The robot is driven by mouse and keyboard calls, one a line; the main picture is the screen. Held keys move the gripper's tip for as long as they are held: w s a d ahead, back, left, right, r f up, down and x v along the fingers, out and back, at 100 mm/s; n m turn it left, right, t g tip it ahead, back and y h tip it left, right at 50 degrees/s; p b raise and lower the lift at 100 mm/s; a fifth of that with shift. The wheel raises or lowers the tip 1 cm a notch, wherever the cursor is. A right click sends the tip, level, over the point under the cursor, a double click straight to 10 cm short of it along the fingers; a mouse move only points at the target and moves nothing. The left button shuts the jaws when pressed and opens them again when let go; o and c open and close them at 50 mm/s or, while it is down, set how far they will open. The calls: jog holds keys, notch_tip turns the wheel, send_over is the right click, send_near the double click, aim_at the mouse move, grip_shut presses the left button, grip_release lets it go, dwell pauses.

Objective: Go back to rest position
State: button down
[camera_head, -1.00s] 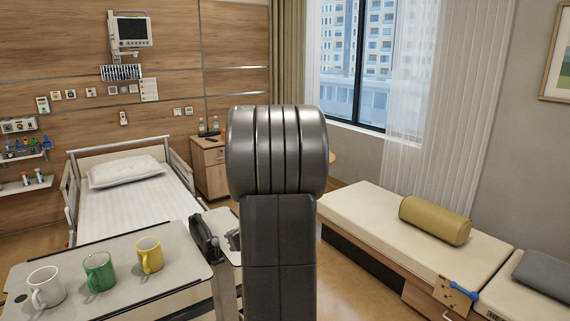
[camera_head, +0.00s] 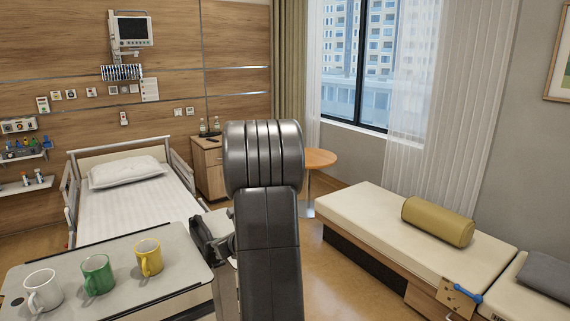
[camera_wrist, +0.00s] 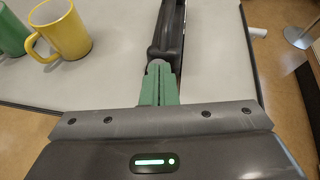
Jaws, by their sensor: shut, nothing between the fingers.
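My gripper (camera_wrist: 159,82) shows in the wrist view with its green fingers together and nothing between them. It is over the light overbed table (camera_wrist: 110,85), near the table's edge. A dark handle-like part (camera_wrist: 168,28) of the table lies just beyond the fingertips; I cannot tell if they touch. In the head view my arm rises in front of the camera and hides the middle of the room. A white mug (camera_head: 42,291), a green mug (camera_head: 97,274) and a yellow mug (camera_head: 148,257) stand upright in a row on the overbed table (camera_head: 195,275).
The bed (camera_head: 125,205) with a pillow (camera_head: 128,172) is behind the table. A bedside cabinet (camera_head: 209,168) and a round wooden table (camera_head: 318,158) stand at the back. A couch (camera_head: 385,222) with a yellow bolster (camera_head: 438,221) is at the right. Floor shows between.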

jog(key=s+d+f+t+y+b, duration=0.3)
jog(key=s+f+b, duration=0.3)
jog(key=b, duration=1.4)
notch_tip(320, 180, down, 2)
jog(key=shift+d+f+t, duration=0.1)
jog(key=shift+d+t, duration=0.3)
jog(key=shift+d, duration=0.2)
jog(key=shift+s+n+b, duration=0.1)
jog(key=shift+n+b, duration=0.2)
jog(key=shift+b, duration=0.25)
jog(key=shift+s, duration=0.1)
